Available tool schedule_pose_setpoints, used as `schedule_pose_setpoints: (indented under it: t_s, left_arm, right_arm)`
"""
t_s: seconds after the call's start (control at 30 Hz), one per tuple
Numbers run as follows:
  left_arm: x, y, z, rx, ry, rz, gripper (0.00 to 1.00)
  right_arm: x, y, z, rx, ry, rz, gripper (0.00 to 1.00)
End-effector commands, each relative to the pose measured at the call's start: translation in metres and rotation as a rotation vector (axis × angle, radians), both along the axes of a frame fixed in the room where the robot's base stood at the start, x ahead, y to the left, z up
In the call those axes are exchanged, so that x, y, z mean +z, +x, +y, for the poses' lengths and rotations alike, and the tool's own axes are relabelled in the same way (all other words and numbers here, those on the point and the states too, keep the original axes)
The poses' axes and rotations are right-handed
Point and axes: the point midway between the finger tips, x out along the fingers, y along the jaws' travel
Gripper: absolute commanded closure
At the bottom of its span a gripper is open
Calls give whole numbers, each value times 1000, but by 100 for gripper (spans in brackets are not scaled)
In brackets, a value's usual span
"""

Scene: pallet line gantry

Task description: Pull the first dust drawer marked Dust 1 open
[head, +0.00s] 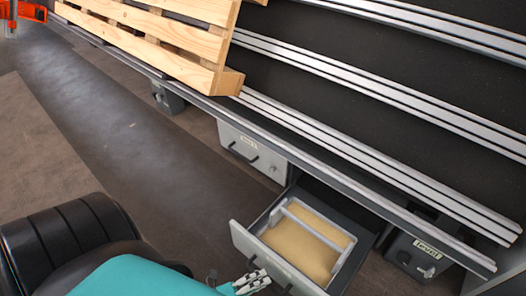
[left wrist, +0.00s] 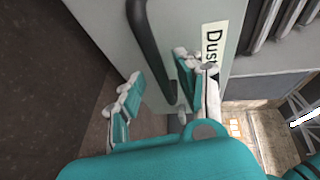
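In the head view a grey drawer (head: 292,268) under the line stands pulled out, with tan dust (head: 305,248) and a pale frame inside. My left gripper (head: 251,282) is at its front face, by the black handle. In the left wrist view the black bar handle (left wrist: 150,48) runs between the spread fingers of my left gripper (left wrist: 160,88), which looks open with gaps beside the bar. A label (left wrist: 213,45) beside it reads "Dust"; its number is hidden by a finger. My right gripper is not in view.
A second grey drawer front (head: 250,152) with a black handle is shut, farther left. A wooden pallet (head: 165,40) lies on the rails (head: 360,85) above. A dark box (head: 418,255) stands at the right. The floor (head: 130,125) to the left is clear.

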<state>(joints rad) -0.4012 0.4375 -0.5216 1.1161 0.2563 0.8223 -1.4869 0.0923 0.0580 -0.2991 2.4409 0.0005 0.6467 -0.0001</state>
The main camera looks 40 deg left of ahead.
Motion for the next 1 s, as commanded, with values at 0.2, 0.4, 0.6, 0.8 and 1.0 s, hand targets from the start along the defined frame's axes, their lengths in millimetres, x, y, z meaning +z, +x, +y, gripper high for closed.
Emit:
schedule_pose_setpoints:
  t_s: [0.2,0.4,0.6,0.8,1.0]
  left_arm:
    - [8,-43,20,1,1,4,64]
    - [15,-76,35,0,2,4,64]
    - [18,-92,43,1,1,2,64]
    - [19,-94,44,1,1,1,64]
    - [19,-94,44,1,1,1,64]
  right_arm:
    - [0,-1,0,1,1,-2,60]
    - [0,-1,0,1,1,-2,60]
    - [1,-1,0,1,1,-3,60]
    - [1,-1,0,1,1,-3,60]
    - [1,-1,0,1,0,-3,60]
